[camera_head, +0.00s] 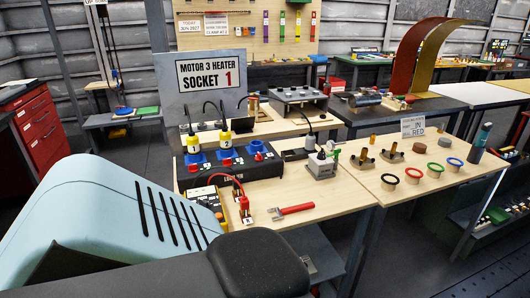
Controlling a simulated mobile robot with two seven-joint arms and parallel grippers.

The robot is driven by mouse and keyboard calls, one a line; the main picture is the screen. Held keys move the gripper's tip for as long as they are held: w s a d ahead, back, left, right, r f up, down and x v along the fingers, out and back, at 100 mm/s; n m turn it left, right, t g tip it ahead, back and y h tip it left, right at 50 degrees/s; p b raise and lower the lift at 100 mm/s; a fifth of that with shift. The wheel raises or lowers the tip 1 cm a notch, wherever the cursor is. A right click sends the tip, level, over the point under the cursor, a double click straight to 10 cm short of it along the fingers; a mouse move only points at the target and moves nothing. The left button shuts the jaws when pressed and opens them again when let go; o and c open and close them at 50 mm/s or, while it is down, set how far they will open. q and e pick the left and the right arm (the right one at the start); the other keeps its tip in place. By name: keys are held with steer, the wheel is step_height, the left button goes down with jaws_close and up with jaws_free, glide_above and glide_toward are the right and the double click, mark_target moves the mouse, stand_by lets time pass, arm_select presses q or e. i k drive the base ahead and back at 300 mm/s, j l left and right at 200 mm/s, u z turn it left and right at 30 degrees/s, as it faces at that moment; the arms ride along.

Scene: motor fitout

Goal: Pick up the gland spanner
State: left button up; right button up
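A red spanner-like tool (291,210) lies flat near the front edge of the wooden bench (335,200), with its grey jaw end towards the left. It looks like the gland spanner, and nothing covers it. Neither of my grippers is in view. Large light-blue and black parts fill the lower left and bottom of the view, in front of the bench.
A black socket block (232,170) with yellow plugs stands behind the tool. A grey box (321,165) stands to its right. Several coloured rings, one of them red (413,172), lie further right. A red drawer cabinet (38,125) stands far left. Bare wood surrounds the tool's right end.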

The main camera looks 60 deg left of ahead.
mark_target(310, 204)
steer(key=k+u, duration=0.1)
steer(key=u, duration=1.55)
